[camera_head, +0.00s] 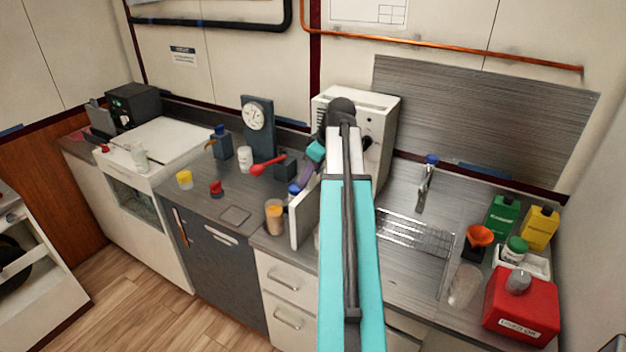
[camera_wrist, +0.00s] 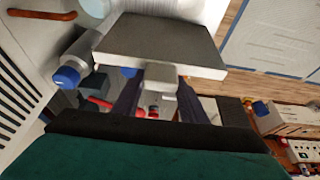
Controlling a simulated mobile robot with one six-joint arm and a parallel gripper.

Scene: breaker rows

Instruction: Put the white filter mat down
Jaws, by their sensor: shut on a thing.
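The white filter mat (camera_head: 301,218) is a flat pale slab that stands on edge in the head view, above the counter's front edge. In the wrist view the mat (camera_wrist: 160,42) spans the top middle, with its broad grey-white face showing. My gripper (camera_wrist: 158,82) is shut on the mat's near edge. In the head view my gripper (camera_head: 308,176) is partly hidden behind my arm, and so is part of the mat. I cannot tell whether the mat touches the counter.
An orange-filled jar (camera_head: 274,218) stands close to the mat's left. A white vented box (camera_head: 378,118) stands behind my arm. A grey square (camera_head: 234,215) lies on clear counter (camera_head: 205,206) to the left. A drying rack (camera_head: 412,232) and sink tap (camera_head: 426,182) are right.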

